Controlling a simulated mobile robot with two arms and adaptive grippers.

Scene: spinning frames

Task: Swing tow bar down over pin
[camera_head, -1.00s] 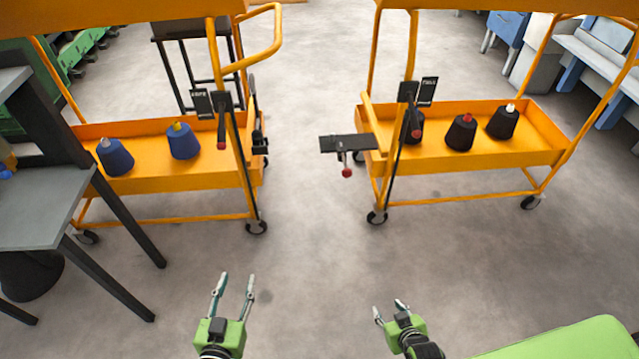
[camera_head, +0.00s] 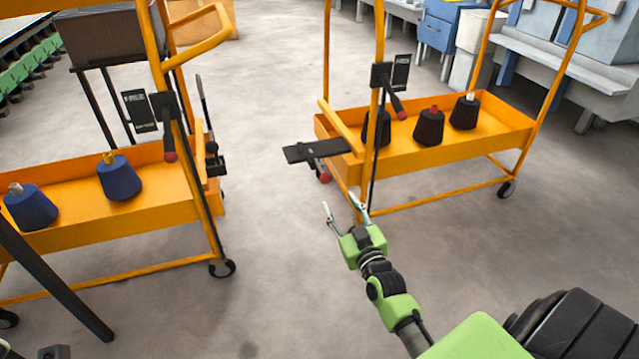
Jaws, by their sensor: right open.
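The tow bar (camera_head: 305,151) is a flat black bar on the left end of the right orange cart (camera_head: 470,152). It sticks out level to the left, into the gap between the carts. A red knob (camera_head: 324,178) shows just below it. On the right end of the left orange cart (camera_head: 150,225) is a black hitch fitting (camera_head: 214,162); I cannot make out a pin in it. My right gripper (camera_head: 341,205) is open and empty, in front of and below the tow bar, its fingers pointing up and away. My left gripper is out of view.
Blue cones (camera_head: 120,180) stand in the left cart and black cones (camera_head: 429,128) in the right. Each cart has a red-tipped lever (camera_head: 395,100) on its post. Bare floor (camera_head: 265,230) lies between the carts. A table leg (camera_head: 60,285) is at lower left.

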